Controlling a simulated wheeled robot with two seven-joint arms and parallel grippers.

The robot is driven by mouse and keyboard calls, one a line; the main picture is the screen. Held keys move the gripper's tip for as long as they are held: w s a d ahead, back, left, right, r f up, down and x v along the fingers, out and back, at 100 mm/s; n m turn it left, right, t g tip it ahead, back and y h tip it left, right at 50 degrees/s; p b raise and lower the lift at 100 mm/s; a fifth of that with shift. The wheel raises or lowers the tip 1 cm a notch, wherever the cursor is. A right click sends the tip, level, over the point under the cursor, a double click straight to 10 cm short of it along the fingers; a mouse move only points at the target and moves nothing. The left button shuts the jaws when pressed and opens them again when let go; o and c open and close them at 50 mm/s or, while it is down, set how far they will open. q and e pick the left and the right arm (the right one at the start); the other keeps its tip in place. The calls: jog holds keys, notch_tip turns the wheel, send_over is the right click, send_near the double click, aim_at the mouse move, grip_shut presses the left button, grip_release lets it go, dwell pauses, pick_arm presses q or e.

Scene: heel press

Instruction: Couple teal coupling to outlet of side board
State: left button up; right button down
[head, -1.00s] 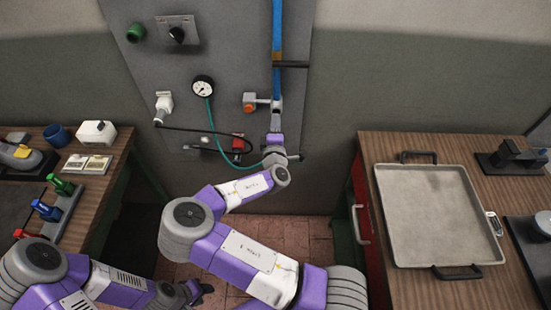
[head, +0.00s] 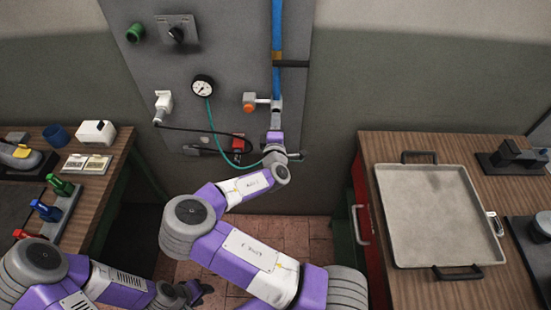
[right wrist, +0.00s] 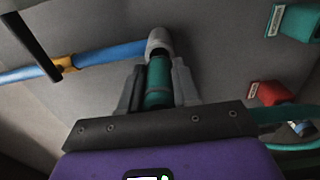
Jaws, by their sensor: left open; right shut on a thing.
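The teal coupling (right wrist: 158,82) stands between the two fingers of my right gripper (right wrist: 157,88), which is shut on it. In the right wrist view its far end meets the mouth of the grey outlet (right wrist: 158,42) at the end of the blue pipe (right wrist: 105,55). I cannot tell whether it is locked on. In the head view my right gripper (head: 276,118) is at the lower end of the blue pipe (head: 277,35) on the grey side board (head: 225,50), and hides the coupling. My left gripper (head: 196,291) is open and empty, low over the floor.
A teal hose (head: 211,118) runs from the gauge (head: 203,87) down towards my right wrist. An orange-ended valve (head: 250,101) is left of the pipe, and a red block (head: 238,142) is below it. A bench with a tray (head: 430,165) stands at the right.

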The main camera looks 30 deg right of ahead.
jog(key=shift+x, duration=1.15)
jog(key=c, duration=0.7)
grip_release()
jog(key=shift+w, duration=0.1)
jog(key=shift+c, duration=0.2)
jog(key=v, duration=0.7)
jog(key=shift+s, duration=0.3)
